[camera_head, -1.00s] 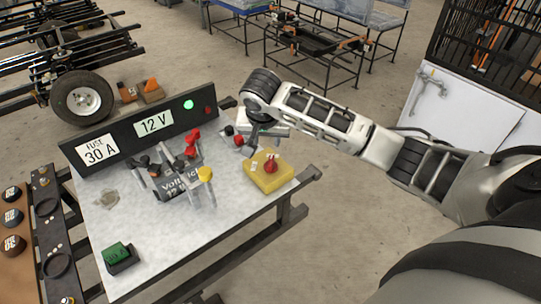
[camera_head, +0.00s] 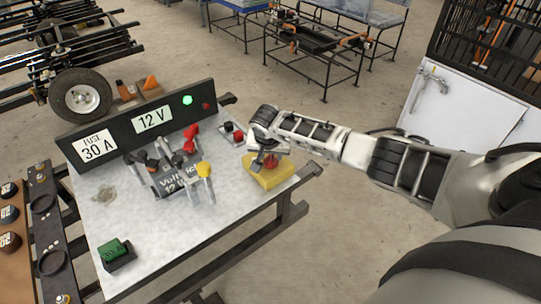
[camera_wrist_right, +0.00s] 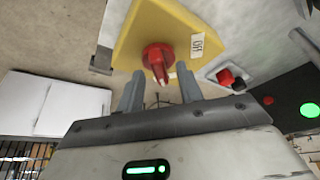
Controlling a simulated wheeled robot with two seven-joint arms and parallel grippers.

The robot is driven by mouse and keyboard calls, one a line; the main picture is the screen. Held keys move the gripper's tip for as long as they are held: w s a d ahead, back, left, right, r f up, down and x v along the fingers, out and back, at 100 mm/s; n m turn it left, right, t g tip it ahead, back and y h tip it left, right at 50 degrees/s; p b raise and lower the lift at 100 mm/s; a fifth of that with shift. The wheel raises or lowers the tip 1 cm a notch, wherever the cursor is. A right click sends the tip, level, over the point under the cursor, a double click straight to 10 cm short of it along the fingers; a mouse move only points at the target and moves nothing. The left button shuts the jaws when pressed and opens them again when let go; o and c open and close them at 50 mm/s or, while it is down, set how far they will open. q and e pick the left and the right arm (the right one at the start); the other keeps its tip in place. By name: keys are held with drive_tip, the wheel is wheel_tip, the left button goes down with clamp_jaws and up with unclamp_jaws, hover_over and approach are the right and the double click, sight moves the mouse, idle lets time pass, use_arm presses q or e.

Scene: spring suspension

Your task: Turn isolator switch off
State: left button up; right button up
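The isolator switch is a red rotary knob (camera_wrist_right: 157,57) on a yellow box (camera_wrist_right: 133,50), which sits at the right end of the grey table. A small white label (camera_wrist_right: 198,44) is beside the knob. In the head view the yellow box (camera_head: 262,178) is partly covered by my right gripper (camera_head: 267,160), and the red knob (camera_head: 271,161) shows just beside the fingers. In the right wrist view my right gripper (camera_wrist_right: 159,80) is open, its fingertips on either side of the knob's near end. Contact cannot be told. My left gripper is not in view.
A panel (camera_head: 145,122) with "FUSE 30 A" and "12 V" labels and a lit green lamp (camera_head: 187,100) stands along the table's back. A battery block (camera_head: 178,185) with clamps, a green part (camera_head: 113,251) and a red-and-black terminal piece (camera_head: 234,133) are on the table (camera_head: 165,250).

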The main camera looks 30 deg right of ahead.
drive_tip(key=shift+f, duration=0.15)
clamp_jaws()
